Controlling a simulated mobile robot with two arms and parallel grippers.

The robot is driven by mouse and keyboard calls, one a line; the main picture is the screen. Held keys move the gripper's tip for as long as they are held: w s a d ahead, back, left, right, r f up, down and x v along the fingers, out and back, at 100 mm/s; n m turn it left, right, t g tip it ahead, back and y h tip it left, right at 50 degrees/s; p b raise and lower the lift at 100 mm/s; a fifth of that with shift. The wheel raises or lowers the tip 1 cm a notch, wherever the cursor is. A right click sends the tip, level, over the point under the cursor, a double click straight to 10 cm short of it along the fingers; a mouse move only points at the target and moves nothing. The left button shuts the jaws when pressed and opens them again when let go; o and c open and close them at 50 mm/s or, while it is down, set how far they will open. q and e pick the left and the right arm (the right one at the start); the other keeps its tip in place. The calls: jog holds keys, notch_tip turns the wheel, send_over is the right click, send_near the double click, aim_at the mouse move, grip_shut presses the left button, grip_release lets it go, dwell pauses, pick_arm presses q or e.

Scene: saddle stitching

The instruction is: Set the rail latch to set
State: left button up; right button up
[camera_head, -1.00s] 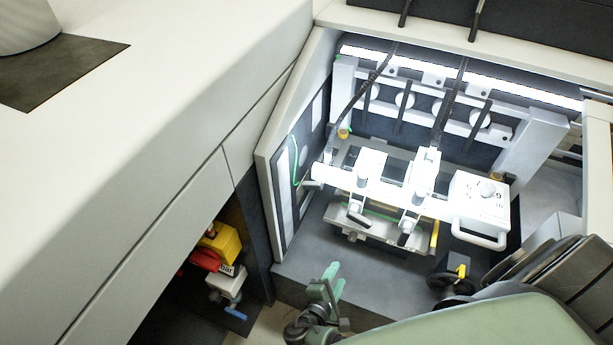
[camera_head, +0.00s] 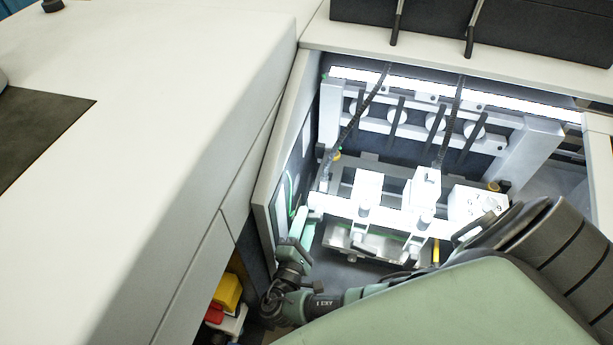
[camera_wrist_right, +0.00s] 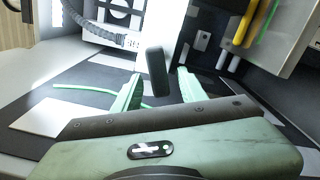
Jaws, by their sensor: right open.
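The white rail (camera_head: 340,207) runs across the lit machine bay in the head view, with two stitching heads on it. My right gripper (camera_head: 304,218) is at the rail's left end, beside the bay's left wall. In the right wrist view its two green fingers (camera_wrist_right: 158,76) are apart. A short dark lever (camera_wrist_right: 156,70), which looks like the rail latch, stands between them at the end of the white rail. I cannot tell whether a finger touches it. In the head view the gripper hides this lever. My left gripper is not in view.
A white box with a dial (camera_head: 468,203) sits at the rail's right end, partly behind my arm. The bay's left wall (camera_head: 268,195) is close to my gripper. Yellow and red parts (camera_head: 228,292) show in an opening at lower left.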

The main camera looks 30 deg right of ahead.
jog(key=shift+w+d, duration=0.45)
jog(key=shift+d, duration=0.15)
grip_shut()
jog(key=shift+f+m+b, duration=0.1)
jog(key=shift+m+b, duration=0.35)
jog(key=shift+m, duration=0.15)
jog(key=shift+m+b, duration=0.3)
jog(key=shift+m, duration=0.2)
jog(key=shift+w+a+r+m, duration=0.1)
jog(key=shift+r+m, duration=0.3)
jog(key=shift+r, duration=0.05)
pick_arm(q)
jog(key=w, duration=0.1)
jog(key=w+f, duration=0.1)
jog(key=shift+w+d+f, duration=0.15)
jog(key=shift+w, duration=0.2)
